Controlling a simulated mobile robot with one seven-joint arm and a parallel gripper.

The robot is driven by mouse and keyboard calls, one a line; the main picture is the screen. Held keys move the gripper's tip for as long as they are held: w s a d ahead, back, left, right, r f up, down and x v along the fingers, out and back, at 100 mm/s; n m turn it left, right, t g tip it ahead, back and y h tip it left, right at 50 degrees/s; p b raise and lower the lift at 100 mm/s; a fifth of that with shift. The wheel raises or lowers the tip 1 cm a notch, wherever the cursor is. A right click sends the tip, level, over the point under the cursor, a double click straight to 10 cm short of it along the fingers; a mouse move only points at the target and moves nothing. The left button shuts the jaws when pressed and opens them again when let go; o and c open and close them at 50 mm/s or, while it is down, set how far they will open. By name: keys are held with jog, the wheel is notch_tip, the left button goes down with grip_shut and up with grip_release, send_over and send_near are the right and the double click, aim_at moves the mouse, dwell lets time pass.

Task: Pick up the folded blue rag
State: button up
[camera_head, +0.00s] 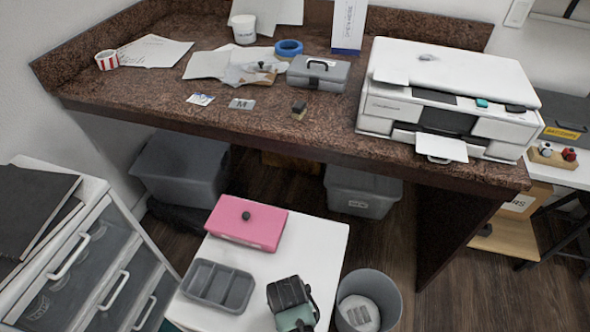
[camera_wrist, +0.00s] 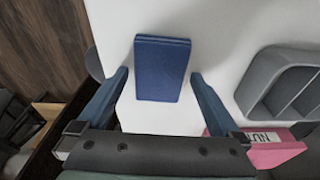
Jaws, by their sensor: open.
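The folded blue rag (camera_wrist: 162,68) lies flat on a white tabletop (camera_wrist: 222,30) in the wrist view. It is a dark blue, neat rectangle. My gripper (camera_wrist: 160,76) is open, with one finger to the left of the rag and one to the right. There is a gap on each side, and nothing is held. In the head view my gripper (camera_head: 292,303) is over the front of the white table (camera_head: 325,240), and the rag is not visible there, apparently hidden behind it. I cannot tell the exact height of the fingers above the table.
A grey divided tray (camera_head: 217,286) and a pink box (camera_head: 250,228) with a dark knob stand left of and behind my gripper. A grey bin (camera_head: 392,300) stands just right of the table. A drawer unit (camera_head: 95,265) is at left; a brown counter (camera_head: 150,88) is behind.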

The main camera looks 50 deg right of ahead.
jog(key=shift+f, duration=0.1)
jog(key=c, duration=1.2)
jog(key=shift+o, duration=0.2)
notch_tip(320, 180, up, 10)
jog(key=p, duration=0.2)
